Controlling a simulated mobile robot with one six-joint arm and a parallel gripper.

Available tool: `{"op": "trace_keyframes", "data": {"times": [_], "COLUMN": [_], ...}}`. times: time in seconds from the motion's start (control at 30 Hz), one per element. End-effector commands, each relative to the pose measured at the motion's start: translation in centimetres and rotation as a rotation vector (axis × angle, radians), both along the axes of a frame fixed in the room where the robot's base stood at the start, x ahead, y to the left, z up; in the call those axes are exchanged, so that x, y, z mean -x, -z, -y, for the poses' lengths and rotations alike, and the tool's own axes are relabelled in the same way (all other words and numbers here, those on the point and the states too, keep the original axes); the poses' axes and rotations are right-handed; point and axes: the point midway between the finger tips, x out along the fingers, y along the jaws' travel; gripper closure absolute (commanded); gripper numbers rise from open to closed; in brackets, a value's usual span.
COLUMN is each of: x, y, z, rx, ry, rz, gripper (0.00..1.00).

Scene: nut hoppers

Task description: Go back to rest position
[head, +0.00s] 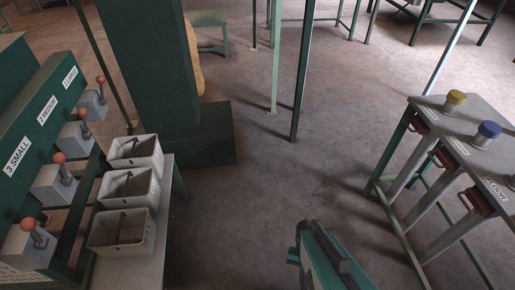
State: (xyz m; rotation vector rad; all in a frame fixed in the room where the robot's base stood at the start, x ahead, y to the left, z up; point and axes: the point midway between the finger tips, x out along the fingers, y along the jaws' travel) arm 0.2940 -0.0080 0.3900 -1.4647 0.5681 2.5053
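My gripper (309,230) shows at the bottom, right of centre, over bare floor. It is empty as far as I can see, and I cannot make out whether its fingers are apart or together. It touches neither the bins on the left nor the stand on the right. The rest of my arm runs out of the bottom of the picture.
At left, a green hopper panel (50,108) carries red-knobbed levers (58,158). Three grey bins (124,222) stand on a bench beside it. At right, a table (456,122) bears a yellow knob (455,98) and a blue knob (489,131). The floor between is clear.

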Motion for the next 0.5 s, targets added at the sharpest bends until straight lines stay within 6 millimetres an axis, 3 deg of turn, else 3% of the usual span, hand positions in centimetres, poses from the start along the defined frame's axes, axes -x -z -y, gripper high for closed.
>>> {"op": "trace_keyframes", "data": {"times": [0.3, 0.5], "x": [-0.90, -0.99], "y": [0.43, 0.47], "z": [-0.80, -0.79], "rx": [-0.187, -0.229], "ry": [-0.277, -0.356], "rz": [0.039, 0.040], "gripper": [1.00, 1.00]}}
